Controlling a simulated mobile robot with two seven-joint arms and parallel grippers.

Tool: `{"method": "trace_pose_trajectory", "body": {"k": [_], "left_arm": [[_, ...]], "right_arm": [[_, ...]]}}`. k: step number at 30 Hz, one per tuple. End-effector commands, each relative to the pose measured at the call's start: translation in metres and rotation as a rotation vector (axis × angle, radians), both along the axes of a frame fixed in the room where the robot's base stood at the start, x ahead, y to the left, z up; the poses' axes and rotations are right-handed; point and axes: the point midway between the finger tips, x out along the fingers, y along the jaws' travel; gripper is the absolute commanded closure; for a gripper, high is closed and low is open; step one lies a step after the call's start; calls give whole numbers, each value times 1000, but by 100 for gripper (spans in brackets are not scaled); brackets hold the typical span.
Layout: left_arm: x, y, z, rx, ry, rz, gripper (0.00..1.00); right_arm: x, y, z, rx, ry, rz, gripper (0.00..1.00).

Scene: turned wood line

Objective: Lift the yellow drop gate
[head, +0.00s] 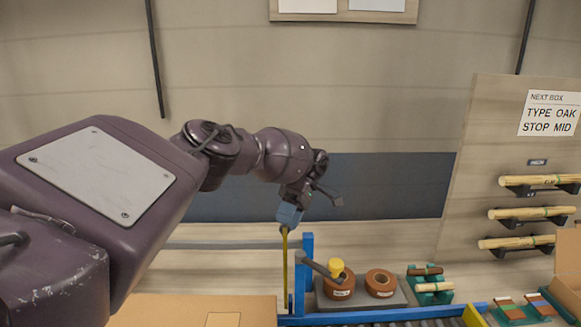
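The yellow drop gate (285,265) shows in the head view as a thin, upright yellow strip, just left of a blue post (308,262). My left gripper (289,214) points down from above, with its blue fingertips at the top end of the strip. The fingertips overlap in this view and no gap shows between them, so I cannot tell whether they grip the gate or only touch it. The lower end of the gate is near the blue rail. My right gripper is out of view.
A cardboard box (180,310) is in front at left. A blue rail (380,315) borders rollers. Wooden spindles (540,180) hang on the right-hand board.

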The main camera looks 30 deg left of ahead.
Motion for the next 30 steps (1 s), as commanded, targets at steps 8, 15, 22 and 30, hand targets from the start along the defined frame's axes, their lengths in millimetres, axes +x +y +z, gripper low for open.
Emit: {"method": "trace_pose_trajectory", "body": {"k": [8, 15, 22, 30], "left_arm": [[1, -1, 63, -1, -5, 1, 46], [2, -3, 112, -3, -6, 0, 46], [1, -5, 142, -2, -6, -2, 46], [2, -5, 169, -2, -8, -2, 46]], "right_arm": [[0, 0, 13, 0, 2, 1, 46], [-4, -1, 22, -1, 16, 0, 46], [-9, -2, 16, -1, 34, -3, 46], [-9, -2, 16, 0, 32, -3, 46]]}}
